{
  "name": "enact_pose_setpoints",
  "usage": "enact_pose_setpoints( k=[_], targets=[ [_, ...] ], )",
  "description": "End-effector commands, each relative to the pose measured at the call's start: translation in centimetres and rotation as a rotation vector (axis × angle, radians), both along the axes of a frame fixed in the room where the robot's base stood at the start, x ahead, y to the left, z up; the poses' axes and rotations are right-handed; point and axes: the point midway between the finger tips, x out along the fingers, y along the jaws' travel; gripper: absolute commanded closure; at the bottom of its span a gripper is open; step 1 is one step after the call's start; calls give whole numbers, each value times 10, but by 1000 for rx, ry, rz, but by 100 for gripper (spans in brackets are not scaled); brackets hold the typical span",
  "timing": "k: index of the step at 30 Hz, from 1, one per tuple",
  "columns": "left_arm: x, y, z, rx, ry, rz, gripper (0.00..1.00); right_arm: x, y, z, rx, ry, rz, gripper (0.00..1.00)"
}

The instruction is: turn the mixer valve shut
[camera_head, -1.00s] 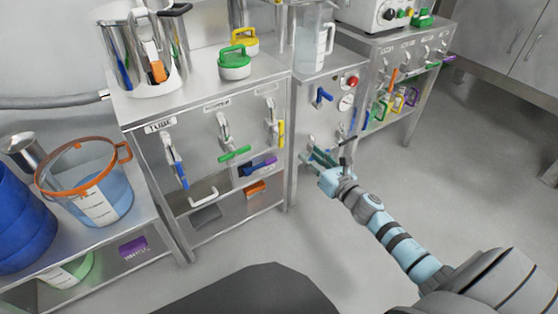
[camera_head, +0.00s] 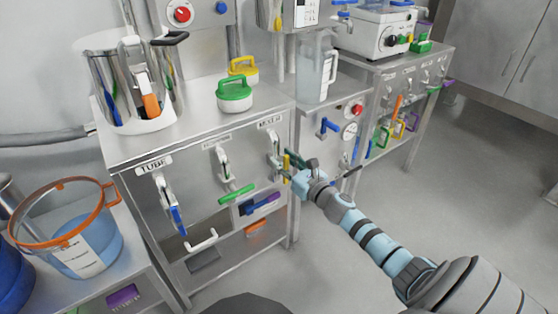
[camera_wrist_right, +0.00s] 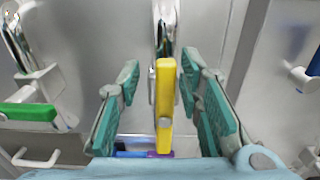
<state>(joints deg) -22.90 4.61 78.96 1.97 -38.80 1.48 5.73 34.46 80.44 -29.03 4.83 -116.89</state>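A yellow-handled valve lever (camera_head: 287,164) hangs down on the front of the steel cabinet (camera_head: 190,140), at the right end of a row of three valves. A small label above it is too blurred to read surely. My right gripper (camera_head: 297,166) is at this lever. In the right wrist view the yellow handle (camera_wrist_right: 165,105) stands upright between the teal fingers (camera_wrist_right: 162,95), with a gap on each side. The gripper is open and does not visibly grip it. My left gripper is not in view.
A green-handled valve (camera_head: 236,194) and a blue-handled valve (camera_head: 177,219) sit left of the yellow one.

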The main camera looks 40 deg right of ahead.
Motion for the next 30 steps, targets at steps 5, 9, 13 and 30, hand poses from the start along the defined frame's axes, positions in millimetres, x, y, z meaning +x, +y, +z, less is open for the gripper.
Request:
enact_pose_setpoints(
  k=[5, 9, 13, 30],
  targets=[
    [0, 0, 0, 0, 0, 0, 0, -3, -4, -1, 1, 2, -6, 84],
    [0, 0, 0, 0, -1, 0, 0, -3, -4, -1, 1, 1, -6, 100],
    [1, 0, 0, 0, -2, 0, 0, -3, -3, 0, 2, 1, -6, 100],
    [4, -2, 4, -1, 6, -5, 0, -1, -10, -1, 222, -5, -4, 100]
  ],
)
